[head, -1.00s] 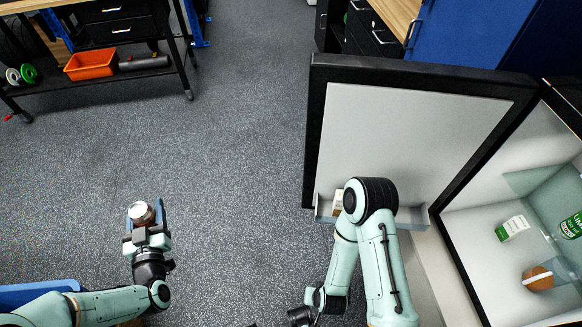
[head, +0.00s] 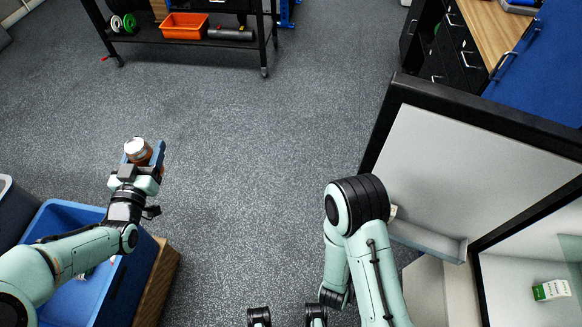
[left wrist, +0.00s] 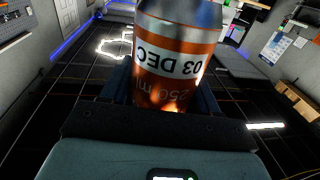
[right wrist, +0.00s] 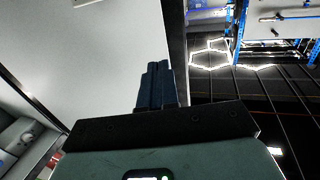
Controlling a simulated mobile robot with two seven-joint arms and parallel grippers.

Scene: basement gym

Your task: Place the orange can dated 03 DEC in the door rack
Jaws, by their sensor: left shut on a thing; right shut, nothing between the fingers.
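The orange can (head: 138,150) with a silver top is held upright in my left gripper (head: 143,157), above the floor at left. In the left wrist view the can (left wrist: 175,65) shows "03 DEC" upside down on a white band, between the fingers. The door rack (head: 430,240) is a pale tray low on the inner side of the open fridge door (head: 470,150), at right. My right arm hides part of it. My right gripper (right wrist: 155,85) is shut and empty, near the white door panel in the right wrist view.
A small carton (head: 393,211) shows in the rack beside my right arm. A green and white carton (head: 551,290) stands inside the fridge. A blue bin (head: 120,290) is below my left arm. Open floor lies between the can and the door.

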